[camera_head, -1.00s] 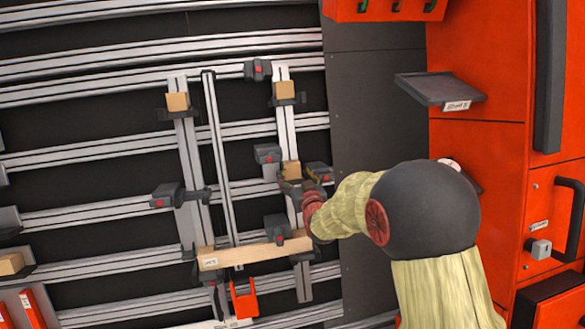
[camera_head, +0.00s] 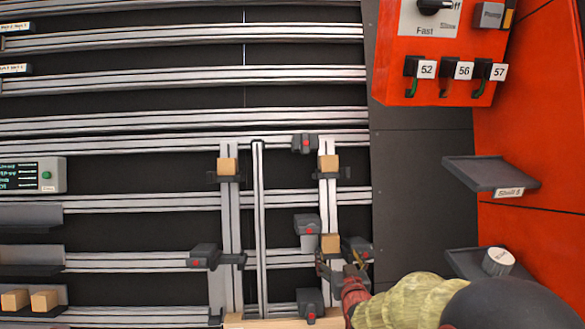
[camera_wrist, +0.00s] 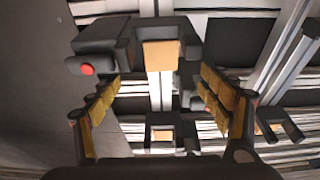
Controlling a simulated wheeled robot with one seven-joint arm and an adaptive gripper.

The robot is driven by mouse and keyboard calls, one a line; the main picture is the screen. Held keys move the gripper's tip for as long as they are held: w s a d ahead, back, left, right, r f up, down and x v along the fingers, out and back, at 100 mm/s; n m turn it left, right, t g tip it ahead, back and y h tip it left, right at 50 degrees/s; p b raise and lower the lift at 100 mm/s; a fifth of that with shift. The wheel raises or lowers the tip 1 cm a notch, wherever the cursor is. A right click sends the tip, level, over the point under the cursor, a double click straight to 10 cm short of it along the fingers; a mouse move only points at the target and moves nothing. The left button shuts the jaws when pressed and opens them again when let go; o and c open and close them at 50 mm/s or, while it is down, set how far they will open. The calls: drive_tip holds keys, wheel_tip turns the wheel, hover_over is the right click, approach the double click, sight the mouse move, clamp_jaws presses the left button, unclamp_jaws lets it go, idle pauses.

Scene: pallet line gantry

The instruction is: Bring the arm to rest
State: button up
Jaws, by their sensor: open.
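My gripper (camera_head: 340,268) is at the lower right of the rail frame in the head view, with my arm reaching in from the bottom right. In the wrist view my gripper (camera_wrist: 160,95) has its two yellow-padded fingers spread wide, with nothing held between them. A small wooden block (camera_wrist: 160,55) sits in a dark holder just ahead, between the finger lines. In the head view a wooden block (camera_head: 331,243) is right beside my gripper on the right upright. I cannot tell the exact gap between fingertips and block.
Dark clamps (camera_head: 307,224) stand close around my gripper. A long wooden bar (camera_head: 285,320) crosses below. Two shelves, the upper one (camera_head: 490,173) and a lower one with a white-topped item (camera_head: 498,261), jut out at right. A red control box (camera_head: 430,85) hangs at upper right.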

drive_tip(key=s+r+g, duration=0.3)
drive_tip(key=s+r, duration=0.2)
drive_tip(key=s, duration=0.3)
drive_tip(key=s+r+g, duration=0.2)
drive_tip(key=s+r, duration=0.2)
drive_tip(key=s, duration=0.3)
drive_tip(key=s+r+g, duration=0.1)
drive_tip(key=s+g, duration=0.3)
drive_tip(key=s, duration=1.9)
drive_tip(key=shift+r+g, duration=0.2)
drive_tip(key=shift+g, duration=0.2)
